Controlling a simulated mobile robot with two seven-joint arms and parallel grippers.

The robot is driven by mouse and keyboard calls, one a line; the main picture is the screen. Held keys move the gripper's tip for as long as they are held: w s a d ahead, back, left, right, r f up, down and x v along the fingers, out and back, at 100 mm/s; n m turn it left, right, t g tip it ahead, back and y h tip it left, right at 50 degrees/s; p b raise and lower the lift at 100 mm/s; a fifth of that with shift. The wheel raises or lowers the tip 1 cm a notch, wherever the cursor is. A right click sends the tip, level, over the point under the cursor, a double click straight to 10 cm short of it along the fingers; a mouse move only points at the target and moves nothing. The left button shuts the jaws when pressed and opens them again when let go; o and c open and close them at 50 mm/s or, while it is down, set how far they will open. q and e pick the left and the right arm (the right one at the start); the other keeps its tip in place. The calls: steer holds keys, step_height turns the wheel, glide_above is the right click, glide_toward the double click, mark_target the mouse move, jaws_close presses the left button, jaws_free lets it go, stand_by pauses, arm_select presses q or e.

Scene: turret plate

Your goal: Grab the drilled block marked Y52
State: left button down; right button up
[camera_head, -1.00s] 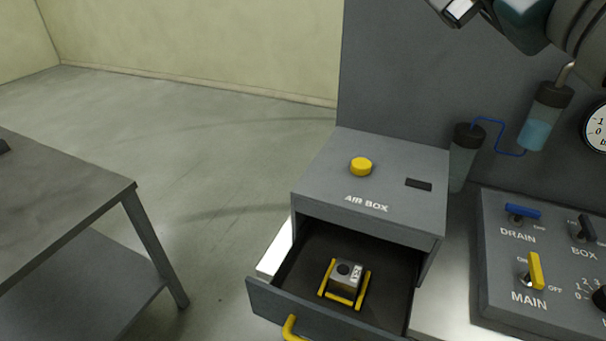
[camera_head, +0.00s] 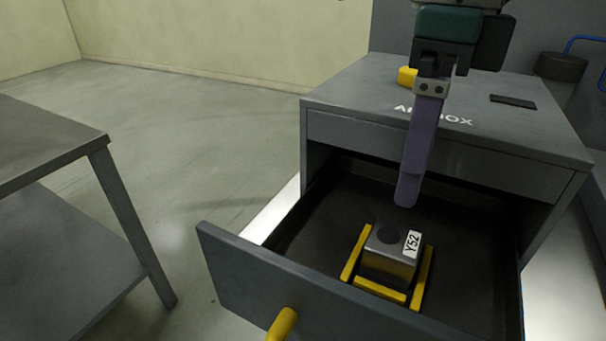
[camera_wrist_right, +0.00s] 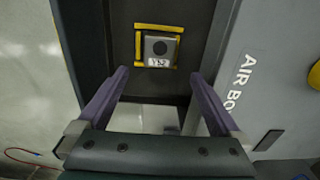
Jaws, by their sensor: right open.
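The drilled block (camera_head: 391,250) is a grey block with a dark round hole on top and a white label reading Y52. It sits in the open drawer (camera_head: 330,215), inside a yellow frame (camera_head: 379,290). It also shows in the right wrist view (camera_wrist_right: 160,48), beyond the fingertips. My right gripper (camera_head: 405,200) hangs over the drawer, just behind and above the block, not touching it as far as I can see. In the right wrist view its two purple fingers (camera_wrist_right: 158,75) are wide apart with nothing between them. My left gripper is out of view.
The grey AIR BOX cabinet (camera_head: 345,95) stands behind the drawer, with a yellow button (camera_head: 407,76) on top, partly hidden by my gripper. The drawer front has a yellow handle (camera_head: 283,325). A grey table (camera_head: 45,145) stands at the left, with clear floor between.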

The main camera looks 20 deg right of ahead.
glide_above(395, 238)
steer(key=f, duration=0.4)
steer(key=shift+s+f, duration=0.25)
steer(key=shift+f, duration=0.1)
steer(key=shift+w+f+p, duration=0.2)
steer(key=shift+f+p, duration=0.2)
steer(key=shift+f, duration=2.7)
jaws_close()
